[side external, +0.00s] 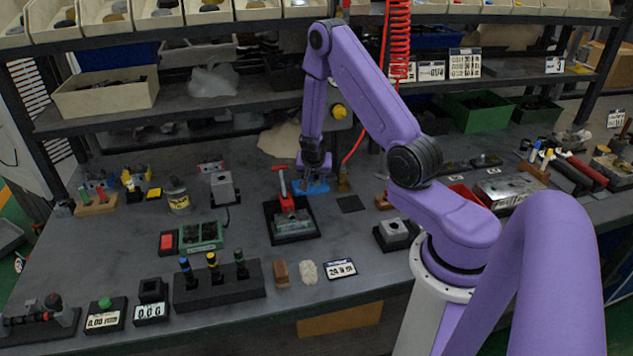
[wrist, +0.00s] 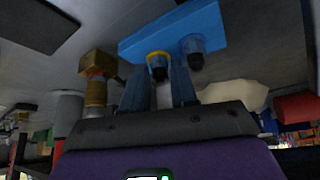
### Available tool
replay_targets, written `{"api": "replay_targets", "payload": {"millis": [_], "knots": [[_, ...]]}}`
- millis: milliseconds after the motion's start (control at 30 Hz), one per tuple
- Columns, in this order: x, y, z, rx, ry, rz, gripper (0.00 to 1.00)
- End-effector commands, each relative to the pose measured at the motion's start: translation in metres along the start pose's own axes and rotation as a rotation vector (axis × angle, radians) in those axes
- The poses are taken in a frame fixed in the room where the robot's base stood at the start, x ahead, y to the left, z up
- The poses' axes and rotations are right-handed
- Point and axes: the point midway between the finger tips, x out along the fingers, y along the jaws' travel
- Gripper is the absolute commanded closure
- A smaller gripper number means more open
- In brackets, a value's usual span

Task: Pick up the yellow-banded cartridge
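In the side view, a cartridge with a yellow band (side external: 213,265) stands upright in the middle of a black rack (side external: 217,288), between a blue-banded cartridge (side external: 187,271) and a green-banded one (side external: 241,264). My gripper (side external: 311,184) is far from that rack, low over a blue block (side external: 316,188) at the back of the bench. In the wrist view, the blue block (wrist: 205,25) carries two dark round fittings, one a yellow-ringed fitting (wrist: 157,66). My fingers (wrist: 160,80) stand apart around the yellow-ringed fitting; contact is unclear.
A red-handled valve fixture (side external: 290,218) stands in front of my gripper. A brass fitting (side external: 343,181) stands close beside the blue block, and a dark flat pad (side external: 350,204) lies nearby. Shelves with bins overhang the bench's back.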

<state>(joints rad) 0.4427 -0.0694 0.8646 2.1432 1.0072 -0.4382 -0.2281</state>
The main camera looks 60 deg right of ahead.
Motion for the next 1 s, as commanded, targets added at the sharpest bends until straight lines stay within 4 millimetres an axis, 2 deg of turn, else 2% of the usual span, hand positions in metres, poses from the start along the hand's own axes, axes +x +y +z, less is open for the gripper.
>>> {"api": "replay_targets", "payload": {"millis": [167, 267, 767, 1000], "knots": [[0.000, 0.000, 0.000, 0.000, 0.000, 0.000, 0.72], [0.000, 0.000, 0.000, 0.000, 0.000, 0.000, 1.00], [-0.004, 0.000, -0.002, 0.002, 0.000, 0.000, 1.00], [-0.023, -0.001, -0.014, 0.003, 0.003, -0.001, 1.00]]}}
